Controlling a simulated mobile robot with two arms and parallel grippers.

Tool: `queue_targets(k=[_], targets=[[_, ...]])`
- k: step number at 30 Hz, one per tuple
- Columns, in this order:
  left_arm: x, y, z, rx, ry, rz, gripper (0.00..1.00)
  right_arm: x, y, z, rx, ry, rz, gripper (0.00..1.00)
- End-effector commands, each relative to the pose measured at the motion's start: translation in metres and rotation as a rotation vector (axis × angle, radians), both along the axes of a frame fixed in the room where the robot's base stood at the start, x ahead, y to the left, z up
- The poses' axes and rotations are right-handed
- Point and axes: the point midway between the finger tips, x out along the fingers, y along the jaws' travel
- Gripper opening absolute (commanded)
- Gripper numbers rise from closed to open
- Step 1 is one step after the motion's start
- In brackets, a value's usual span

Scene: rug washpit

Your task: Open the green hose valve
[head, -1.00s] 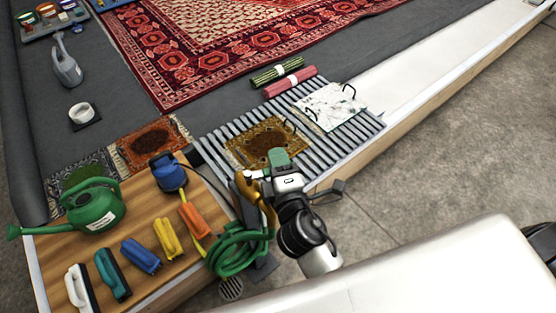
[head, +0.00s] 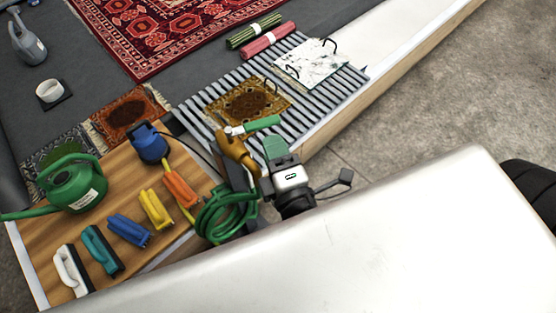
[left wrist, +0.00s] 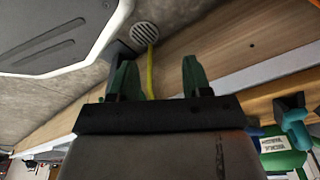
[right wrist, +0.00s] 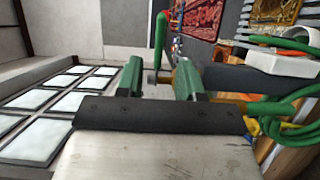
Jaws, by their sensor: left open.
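The valve has a brass body (head: 236,152) and a green lever (head: 263,124), which points right in the head view. It stands above a coiled green hose (head: 222,215). My right gripper (head: 276,147) is just below the lever in that view. In the right wrist view, the right gripper (right wrist: 160,78) has its fingers apart. The green lever (right wrist: 161,32) stands upright beyond the gap between them, with brass behind the fingers. I see no clear contact. My left gripper (left wrist: 158,78) is open and empty, facing the floor; it is outside the head view.
A wooden bench (head: 115,180) holds a green watering can (head: 75,190), a blue pump-like device (head: 151,145) and several brushes. A slatted rack (head: 200,112) with small rugs lies behind the valve. A floor drain (left wrist: 145,34) shows in the left wrist view.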

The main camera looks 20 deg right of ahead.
Motion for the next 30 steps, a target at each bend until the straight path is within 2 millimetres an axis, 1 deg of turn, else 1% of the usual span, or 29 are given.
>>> queue_targets(k=[3,9,19,20,21,23,24,26,27,29,30], targets=[[0.011,-0.002,0.011,-0.002,-0.011,0.002,0.48,-0.01,0.001,-0.002,0.002,0.001,0.0,0.37],[0.021,-0.003,0.025,-0.002,-0.018,0.004,0.48,-0.019,0.001,-0.001,0.001,0.001,-0.001,0.37],[0.022,-0.003,0.028,-0.001,-0.018,0.005,0.48,-0.02,0.001,0.001,0.001,0.0,-0.001,0.37],[0.022,-0.003,0.028,-0.001,-0.018,0.005,0.48,-0.02,0.001,0.001,0.001,0.0,-0.001,0.34],[0.022,-0.003,0.028,-0.002,-0.018,0.005,0.48,-0.02,0.0,0.0,0.004,0.002,-0.003,0.28],[0.022,-0.003,0.028,-0.002,-0.018,0.005,0.48,-0.019,-0.004,-0.002,0.024,0.011,-0.016,0.19],[0.022,-0.003,0.028,-0.002,-0.018,0.005,0.48,-0.019,-0.009,-0.004,0.053,0.025,-0.036,0.13],[0.022,-0.003,0.028,-0.003,-0.019,0.005,0.48,-0.018,-0.021,-0.011,0.123,0.059,-0.082,0.04],[0.022,-0.003,0.028,-0.003,-0.019,0.005,0.48,-0.017,-0.031,-0.018,0.189,0.093,-0.126,0.0],[0.022,-0.003,0.028,-0.003,-0.019,0.005,0.48,-0.017,-0.049,-0.032,0.31,0.16,-0.203,0.0],[0.022,-0.003,0.028,-0.003,-0.019,0.005,0.48,-0.019,-0.06,-0.044,0.4,0.213,-0.261,0.0]])
